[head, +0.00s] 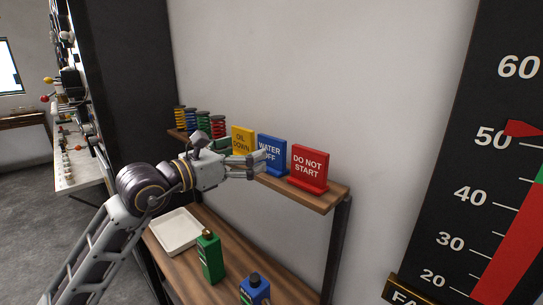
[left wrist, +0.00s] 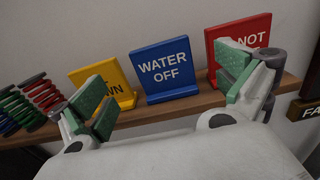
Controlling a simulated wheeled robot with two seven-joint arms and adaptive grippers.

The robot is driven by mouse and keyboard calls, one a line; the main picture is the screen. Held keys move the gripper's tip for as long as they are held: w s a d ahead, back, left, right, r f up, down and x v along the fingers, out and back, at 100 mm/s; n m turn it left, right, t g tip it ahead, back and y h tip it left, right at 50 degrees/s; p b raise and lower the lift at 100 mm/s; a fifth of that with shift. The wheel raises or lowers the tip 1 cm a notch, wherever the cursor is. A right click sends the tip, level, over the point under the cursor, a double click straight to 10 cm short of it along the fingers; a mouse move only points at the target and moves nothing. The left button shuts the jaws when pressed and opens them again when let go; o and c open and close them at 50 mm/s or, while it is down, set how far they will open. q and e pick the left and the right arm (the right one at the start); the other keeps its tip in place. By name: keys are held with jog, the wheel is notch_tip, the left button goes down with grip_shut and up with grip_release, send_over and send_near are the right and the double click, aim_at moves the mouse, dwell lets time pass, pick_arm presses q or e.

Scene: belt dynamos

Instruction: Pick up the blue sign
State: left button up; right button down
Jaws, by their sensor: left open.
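The blue sign (head: 272,148) reads "WATER OFF" and stands upright on the upper wooden shelf, between the yellow sign (head: 242,139) and the red sign (head: 310,165). In the left wrist view the blue sign (left wrist: 164,68) is in the middle, beyond and between my open fingers. My left gripper (head: 262,165) is at the shelf front and hides part of the blue sign's lower left. In the left wrist view my left gripper (left wrist: 170,97) is open and empty, its green finger pads wide apart. My right gripper is not in view.
The yellow and red signs stand close on either side. Coloured springs (head: 202,122) stand at the shelf's left end. Below, a lower wooden shelf (head: 290,258) holds a white tray (head: 178,230), a green bottle (head: 209,258) and a blue bottle (head: 255,290). A large gauge board (head: 460,190) stands at right.

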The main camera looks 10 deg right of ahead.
aim_at(269, 144)
pick_arm(q)
jog(key=x, duration=0.3)
jog(key=shift+r+p, duration=0.1)
jog(key=shift+p, duration=0.2)
jog(key=shift+w+d, duration=0.2)
jog(key=shift+d, duration=0.2)
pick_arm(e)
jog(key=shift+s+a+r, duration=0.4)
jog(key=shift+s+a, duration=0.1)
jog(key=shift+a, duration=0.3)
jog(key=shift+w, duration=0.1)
